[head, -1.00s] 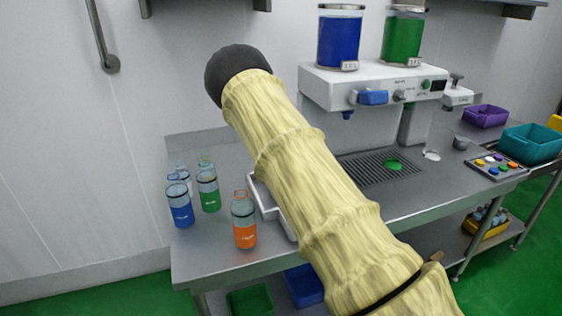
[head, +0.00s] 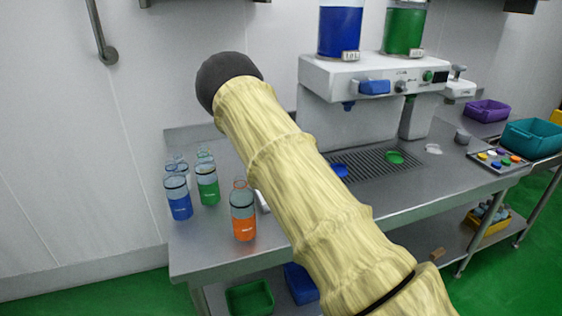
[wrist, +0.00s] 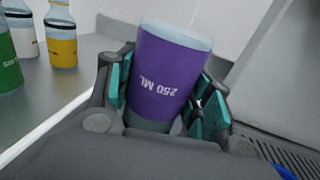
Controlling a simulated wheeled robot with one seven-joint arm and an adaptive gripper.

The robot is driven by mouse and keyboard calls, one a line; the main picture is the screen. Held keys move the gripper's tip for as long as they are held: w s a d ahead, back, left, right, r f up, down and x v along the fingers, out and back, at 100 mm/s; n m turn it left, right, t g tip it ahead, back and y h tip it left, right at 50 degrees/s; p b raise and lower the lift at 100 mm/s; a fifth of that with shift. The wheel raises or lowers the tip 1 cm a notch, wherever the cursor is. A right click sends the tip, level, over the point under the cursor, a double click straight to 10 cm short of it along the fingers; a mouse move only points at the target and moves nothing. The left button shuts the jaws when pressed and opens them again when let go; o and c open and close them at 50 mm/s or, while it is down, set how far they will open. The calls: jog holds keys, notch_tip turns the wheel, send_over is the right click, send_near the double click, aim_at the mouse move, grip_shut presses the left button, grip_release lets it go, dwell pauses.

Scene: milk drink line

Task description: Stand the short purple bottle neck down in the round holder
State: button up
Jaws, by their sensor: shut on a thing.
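The purple bottle (wrist: 165,75) is in the wrist view, marked "250 ML" with the print upside down. Its pale, wide flat end points to the top of that picture, and its neck is hidden low between the fingers. My gripper (wrist: 163,82) is shut on it, with teal finger pads on both sides. In the head view my own arm hides the gripper and the bottle. I cannot make out the round holder for certain in either view.
Blue (head: 179,198), green (head: 207,184) and orange (head: 243,212) bottles stand at the counter's left. A white dispenser (head: 375,72) stands behind a slotted drip tray (head: 372,166). A button tray (head: 497,160) and purple (head: 487,110) and teal (head: 533,138) bins are at right.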

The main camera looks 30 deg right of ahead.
jog(key=o, duration=0.9)
jog(key=shift+f, duration=0.1)
jog(key=o, duration=0.5)
